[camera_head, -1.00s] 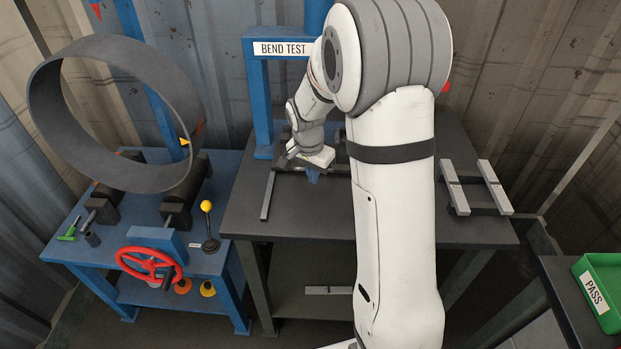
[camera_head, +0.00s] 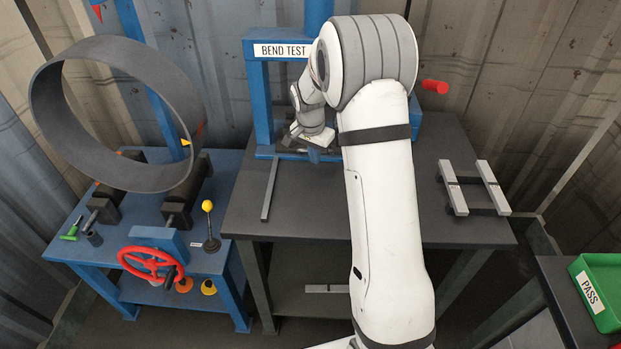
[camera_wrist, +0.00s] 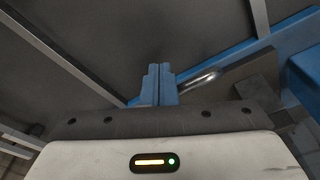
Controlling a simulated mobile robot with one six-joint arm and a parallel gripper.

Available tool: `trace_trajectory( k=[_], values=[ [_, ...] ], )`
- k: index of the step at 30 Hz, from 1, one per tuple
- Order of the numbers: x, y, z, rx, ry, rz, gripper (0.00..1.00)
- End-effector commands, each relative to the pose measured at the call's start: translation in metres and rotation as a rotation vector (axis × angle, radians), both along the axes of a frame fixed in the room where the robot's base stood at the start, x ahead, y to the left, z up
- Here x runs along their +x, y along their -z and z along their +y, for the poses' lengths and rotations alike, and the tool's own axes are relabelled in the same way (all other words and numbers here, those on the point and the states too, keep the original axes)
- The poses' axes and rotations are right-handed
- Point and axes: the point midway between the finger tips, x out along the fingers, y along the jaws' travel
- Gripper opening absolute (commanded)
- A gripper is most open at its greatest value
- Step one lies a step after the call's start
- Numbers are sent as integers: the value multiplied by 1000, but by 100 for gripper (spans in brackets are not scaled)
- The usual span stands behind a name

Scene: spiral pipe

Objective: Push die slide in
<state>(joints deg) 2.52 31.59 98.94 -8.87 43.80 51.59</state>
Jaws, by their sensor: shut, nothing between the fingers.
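The blue bend test press (camera_head: 262,100) stands at the back of the dark table, mostly behind my arm. My gripper (camera_head: 314,156) is low in front of it, at its base. In the wrist view the two blue fingers (camera_wrist: 159,72) are together with nothing between them. A dark flat piece (camera_wrist: 232,78) with a shiny slot, which looks like part of the die slide, lies just right of the fingers, along a blue edge (camera_wrist: 210,70). I cannot tell whether the fingers touch it. My arm and wrist hide most of the slide in the head view.
A long grey bar (camera_head: 269,190) lies left of my gripper. A rack with two light bars (camera_head: 470,187) is on the table's right. A red handle (camera_head: 435,87) sticks out right of the press. The blue bench (camera_head: 215,265) carries a large pipe ring (camera_head: 60,130).

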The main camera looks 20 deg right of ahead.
Motion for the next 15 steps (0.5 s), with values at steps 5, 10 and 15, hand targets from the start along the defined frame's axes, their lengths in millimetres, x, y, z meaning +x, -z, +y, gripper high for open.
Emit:
trace_trajectory(
  k=[5, 10, 15],
  values=[
    [13, 0, -4, 1, 1, -1, 0],
    [11, -5, -4, 0, 1, -2, 0],
    [9, -20, -3, 0, 1, -2, 0]
  ],
)
